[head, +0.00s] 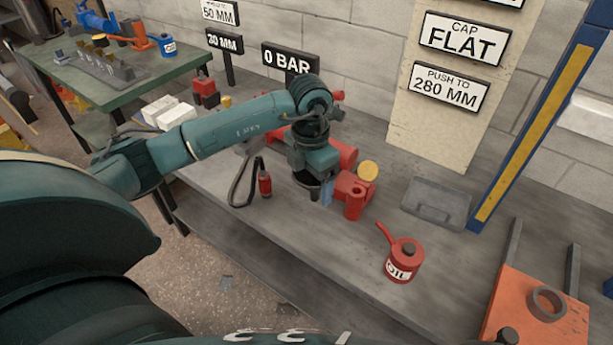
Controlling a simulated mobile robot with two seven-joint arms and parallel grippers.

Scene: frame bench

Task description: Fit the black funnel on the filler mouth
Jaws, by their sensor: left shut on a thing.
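My left gripper (315,175) reaches over the bench from the left, pointing down, and is shut on the black funnel (307,183). The funnel shows as a small dark shape under the gripper, partly covered by it. Just behind and to the right is a red machine (343,158) with a short red upright cylinder (354,206) and a round yellow cap (368,170). I cannot make out the filler mouth for certain. Whether the funnel touches the machine cannot be told. My right gripper is not in view.
A red oil can (403,262) with a spout stands right of the machine. A grey tray (436,203) lies behind it. A black hose with a red end (265,184) lies left of the gripper. A blue post (541,110) rises at right. The bench front (300,235) is clear.

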